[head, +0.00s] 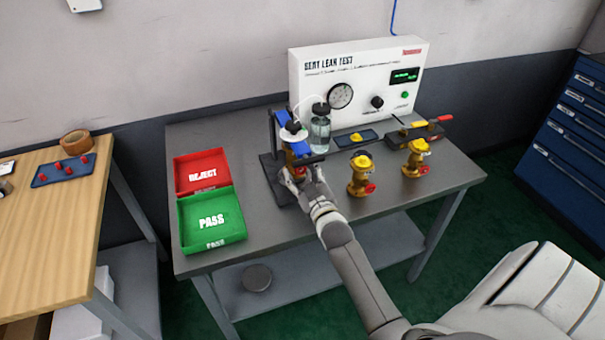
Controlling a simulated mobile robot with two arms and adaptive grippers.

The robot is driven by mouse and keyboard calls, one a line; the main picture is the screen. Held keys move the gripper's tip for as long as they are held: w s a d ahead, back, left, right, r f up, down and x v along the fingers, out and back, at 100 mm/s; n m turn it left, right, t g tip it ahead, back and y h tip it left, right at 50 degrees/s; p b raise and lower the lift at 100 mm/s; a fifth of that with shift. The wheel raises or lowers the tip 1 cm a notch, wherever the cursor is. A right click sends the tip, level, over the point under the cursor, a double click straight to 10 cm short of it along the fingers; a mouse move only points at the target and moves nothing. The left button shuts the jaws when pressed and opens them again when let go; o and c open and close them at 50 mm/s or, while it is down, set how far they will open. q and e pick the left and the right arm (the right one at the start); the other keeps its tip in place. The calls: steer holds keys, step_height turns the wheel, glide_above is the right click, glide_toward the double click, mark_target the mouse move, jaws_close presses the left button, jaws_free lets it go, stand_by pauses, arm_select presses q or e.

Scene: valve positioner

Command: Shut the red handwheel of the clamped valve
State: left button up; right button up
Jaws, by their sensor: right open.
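The clamped valve (301,150) stands in a dark clamp stand (272,160) on the grey bench, with a blue part across it. Only a little of its yellow body shows. My left gripper is not in view.
Two loose yellow valves (360,175) (416,158) stand right of my arm. A red REJECT tray (203,171) and green PASS tray (212,218) lie left. A glass bottle (320,130) stands behind the gripper, before the white test panel (358,80).

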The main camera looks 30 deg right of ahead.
steer(key=v, duration=1.2)
stand_by(0.5)
